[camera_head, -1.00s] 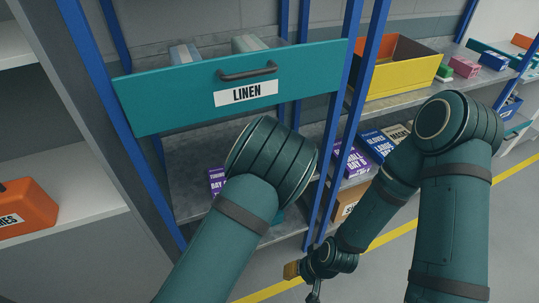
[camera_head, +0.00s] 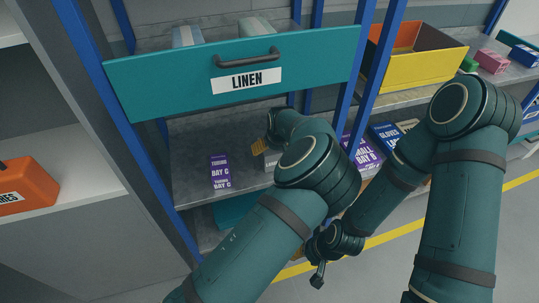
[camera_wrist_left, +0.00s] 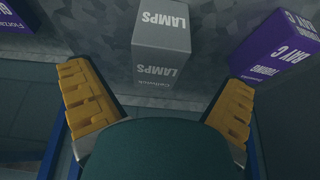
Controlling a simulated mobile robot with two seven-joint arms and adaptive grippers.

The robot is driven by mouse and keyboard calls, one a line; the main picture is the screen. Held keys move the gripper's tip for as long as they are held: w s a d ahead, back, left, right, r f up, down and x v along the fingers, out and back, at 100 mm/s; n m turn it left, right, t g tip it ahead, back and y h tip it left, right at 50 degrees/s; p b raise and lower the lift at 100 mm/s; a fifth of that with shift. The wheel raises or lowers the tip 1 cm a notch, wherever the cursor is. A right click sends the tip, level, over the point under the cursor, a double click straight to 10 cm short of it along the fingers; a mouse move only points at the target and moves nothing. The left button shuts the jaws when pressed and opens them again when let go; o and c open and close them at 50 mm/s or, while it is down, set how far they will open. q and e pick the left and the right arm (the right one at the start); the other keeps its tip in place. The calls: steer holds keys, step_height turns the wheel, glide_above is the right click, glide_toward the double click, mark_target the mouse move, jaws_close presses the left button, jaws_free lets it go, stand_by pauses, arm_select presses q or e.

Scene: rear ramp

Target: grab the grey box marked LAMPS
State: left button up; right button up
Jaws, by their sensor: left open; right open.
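The grey box marked LAMPS (camera_wrist_left: 162,48) stands on the shelf in the left wrist view, its lettering upside down there. My left gripper (camera_wrist_left: 158,100) is open, with a yellow-padded finger to either side of the box's near end and a gap on both sides. Nothing is held. In the head view, my left gripper (camera_head: 260,147) is at the shelf under the LINEN drawer, and only a pale sliver of the box (camera_head: 270,164) shows, the rest hidden by my left arm. My right gripper (camera_head: 318,276) hangs low, open and away from the shelf.
A purple TUBING BAY C box (camera_head: 220,171) stands left of the grey box in the head view; it also shows at right in the left wrist view (camera_wrist_left: 278,48). The open teal LINEN drawer (camera_head: 160,85) juts out above. Blue rack posts (camera_head: 355,85) stand at right.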

arm_select(q)
steer(key=shift+w+a, duration=0.25)
steer(key=shift+w, duration=0.55)
steer(key=shift+w+a, duration=0.2)
steer(key=shift+w, duration=0.6)
steer(key=b+x, duration=0.1)
steer(key=x, duration=0.4)
steer(key=shift+f+b, duration=0.25)
steer(key=shift+b, duration=0.1)
steer(key=c, duration=1.3)
